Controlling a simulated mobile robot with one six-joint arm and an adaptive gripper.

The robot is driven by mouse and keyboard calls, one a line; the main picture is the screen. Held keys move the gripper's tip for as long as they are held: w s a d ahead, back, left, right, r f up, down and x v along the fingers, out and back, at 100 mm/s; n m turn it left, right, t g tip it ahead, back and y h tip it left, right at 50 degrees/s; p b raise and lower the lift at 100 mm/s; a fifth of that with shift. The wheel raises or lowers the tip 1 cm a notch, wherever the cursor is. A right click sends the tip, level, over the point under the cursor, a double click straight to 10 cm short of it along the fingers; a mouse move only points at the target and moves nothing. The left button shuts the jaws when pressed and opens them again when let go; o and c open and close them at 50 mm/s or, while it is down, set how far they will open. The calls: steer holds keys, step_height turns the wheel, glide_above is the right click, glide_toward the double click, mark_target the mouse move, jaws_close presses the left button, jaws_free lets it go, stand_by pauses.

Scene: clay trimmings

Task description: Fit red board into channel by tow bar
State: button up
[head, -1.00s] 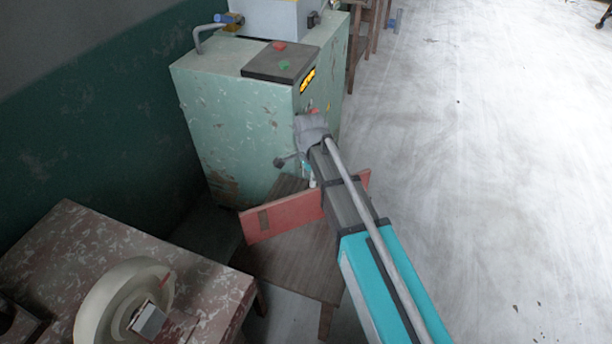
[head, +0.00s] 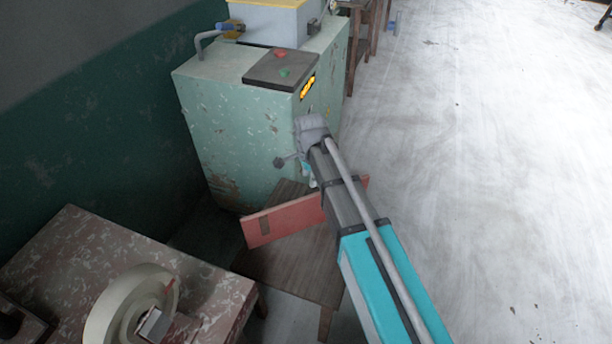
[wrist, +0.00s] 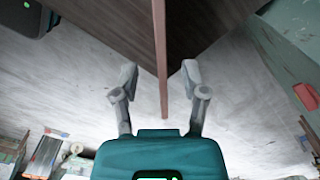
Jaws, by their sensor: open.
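The red board (head: 285,220) stands on its long edge on a low brown wooden table (head: 290,265), with a dark patch near its left end. My arm crosses in front of its right part. In the wrist view the board shows edge-on as a thin reddish strip (wrist: 160,50). My gripper (wrist: 159,72) is open, with one finger on each side of the board's near end and a gap on both sides. In the head view my gripper is mostly hidden behind my arm. I cannot make out the channel or a tow bar in either view.
A chipped pale green cabinet (head: 235,130) with a control plate (head: 283,69) stands just behind the board. A mottled table (head: 75,250) with a round cream basin (head: 100,310) is at lower left. Pale floor (head: 480,170) is clear on the right.

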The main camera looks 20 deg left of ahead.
steer(key=shift+d, duration=0.1)
stand_by(0.3)
steer(key=s+d+n, duration=0.3)
steer(key=d, duration=0.8)
steer(key=s+d+n, duration=0.3)
steer(key=d, duration=0.9)
steer(key=s+d+n, duration=0.2)
steer(key=d+n, duration=0.1)
steer(key=d, duration=0.9)
steer(key=shift+s+n, duration=0.4)
steer(key=shift+o, duration=0.4)
